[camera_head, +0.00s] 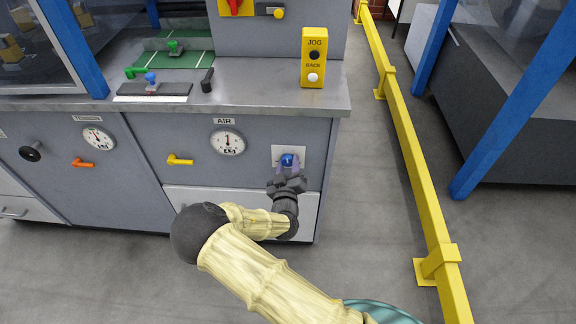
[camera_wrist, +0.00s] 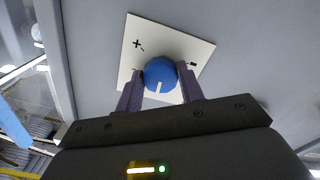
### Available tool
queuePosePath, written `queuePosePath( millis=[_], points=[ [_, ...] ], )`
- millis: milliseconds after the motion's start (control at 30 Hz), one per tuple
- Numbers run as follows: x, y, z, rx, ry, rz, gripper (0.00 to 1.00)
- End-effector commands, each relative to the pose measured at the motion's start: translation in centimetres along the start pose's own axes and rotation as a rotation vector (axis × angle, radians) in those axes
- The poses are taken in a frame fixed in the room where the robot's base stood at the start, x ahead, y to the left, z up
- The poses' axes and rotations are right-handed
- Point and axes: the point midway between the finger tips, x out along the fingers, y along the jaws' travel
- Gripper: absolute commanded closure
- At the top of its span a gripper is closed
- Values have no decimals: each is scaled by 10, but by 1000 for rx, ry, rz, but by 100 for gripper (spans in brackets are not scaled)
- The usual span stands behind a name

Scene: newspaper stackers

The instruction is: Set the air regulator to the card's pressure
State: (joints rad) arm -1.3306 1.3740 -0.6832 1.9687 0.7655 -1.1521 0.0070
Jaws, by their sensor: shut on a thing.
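The air regulator's blue knob (camera_head: 288,160) sits on a white plate (camera_head: 277,151) on the front of the grey cabinet, right of the AIR gauge (camera_head: 228,142). My gripper (camera_head: 287,172) is at the knob, its fingers shut on either side of it. In the wrist view the blue knob (camera_wrist: 160,73) shows a white mark at its lower edge, between the two fingers (camera_wrist: 160,86). Its plate (camera_wrist: 185,45) carries a plus and a minus sign. The AIR gauge has a small label on its lower face, too small to read. I cannot make out the pressure card.
A yellow lever (camera_head: 180,160) is left of the AIR gauge. A TENSION gauge (camera_head: 98,137) and an orange lever (camera_head: 83,162) are further left. A yellow JOG/BACK box (camera_head: 314,58) stands on the counter (camera_head: 255,90). A yellow rail (camera_head: 408,130) runs along the right, with open floor between.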

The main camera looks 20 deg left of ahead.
Motion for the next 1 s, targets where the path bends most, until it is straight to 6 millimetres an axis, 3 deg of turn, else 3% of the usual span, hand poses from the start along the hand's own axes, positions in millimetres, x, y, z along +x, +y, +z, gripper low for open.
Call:
queuePosePath(
  millis=[133, 167, 233, 267, 667, 1000],
  points=[
    [-1, 0, 2, 0, -4, 0, 85],
    [-1, 0, 2, 0, -4, 0, 56],
    [-1, 0, 1, 0, -3, 0, 43],
    [0, 0, 1, 0, -3, 0, 40],
    [-7, 0, 0, 2, -1, -1, 40],
    [-63, 0, 0, -1, -3, -2, 40]
  ],
)
